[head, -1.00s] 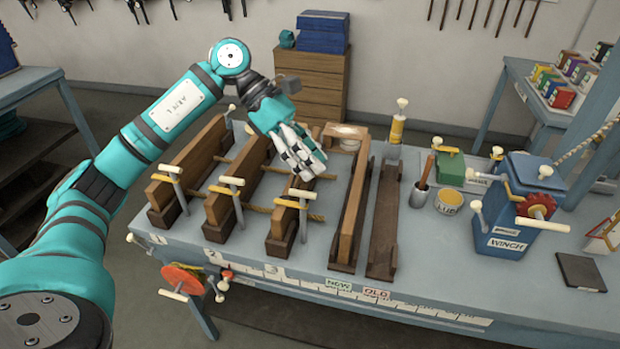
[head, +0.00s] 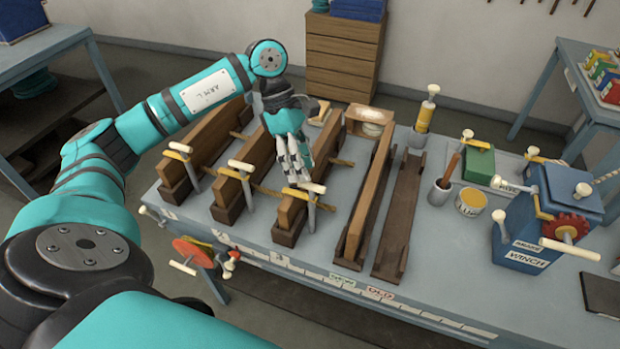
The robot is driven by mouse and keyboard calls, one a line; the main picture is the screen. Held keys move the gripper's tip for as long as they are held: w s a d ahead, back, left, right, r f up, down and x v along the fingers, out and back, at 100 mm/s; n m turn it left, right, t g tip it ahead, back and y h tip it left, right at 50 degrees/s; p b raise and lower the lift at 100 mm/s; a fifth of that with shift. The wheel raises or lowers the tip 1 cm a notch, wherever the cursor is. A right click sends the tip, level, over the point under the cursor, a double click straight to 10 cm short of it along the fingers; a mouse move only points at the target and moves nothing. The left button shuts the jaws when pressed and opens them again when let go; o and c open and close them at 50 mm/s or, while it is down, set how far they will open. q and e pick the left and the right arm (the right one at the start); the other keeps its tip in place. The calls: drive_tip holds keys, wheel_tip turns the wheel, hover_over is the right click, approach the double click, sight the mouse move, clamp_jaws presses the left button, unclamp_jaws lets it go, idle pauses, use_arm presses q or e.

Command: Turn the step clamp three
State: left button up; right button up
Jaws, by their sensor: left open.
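Three dark wooden blocks stand in a row on the blue-grey bench, each with a metal clamp that has a yellow bar and a pale T-handle at its front end. The third clamp from the left (head: 311,205) is on the third block (head: 288,226). The other clamps are the first (head: 186,160) and the second (head: 244,180). My left gripper (head: 298,178) is open, pointing down just behind and above the third clamp's handle. Whether its fingers touch the handle I cannot tell. The gripper hides part of the third block. My right gripper is not in view.
Long wooden troughs marked NEW (head: 365,190) and OLD (head: 400,215) lie right of the clamps. Further right are a grease tin (head: 470,202), a green box (head: 479,162) and a blue winch (head: 545,225). A red handwheel (head: 194,252) sticks out from the bench front.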

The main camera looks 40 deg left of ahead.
sight(309, 183)
use_arm(q)
drive_tip(key=p+x, duration=0.1)
drive_tip(key=x, duration=0.3)
drive_tip(key=shift+s+d, duration=0.1)
drive_tip(key=shift+s, duration=0.1)
drive_tip(key=shift+d+f, duration=0.15)
drive_tip(key=shift+f, duration=0.15)
drive_tip(key=shift+d+f, duration=0.1)
drive_tip(key=shift+f, duration=0.2)
clamp_jaws()
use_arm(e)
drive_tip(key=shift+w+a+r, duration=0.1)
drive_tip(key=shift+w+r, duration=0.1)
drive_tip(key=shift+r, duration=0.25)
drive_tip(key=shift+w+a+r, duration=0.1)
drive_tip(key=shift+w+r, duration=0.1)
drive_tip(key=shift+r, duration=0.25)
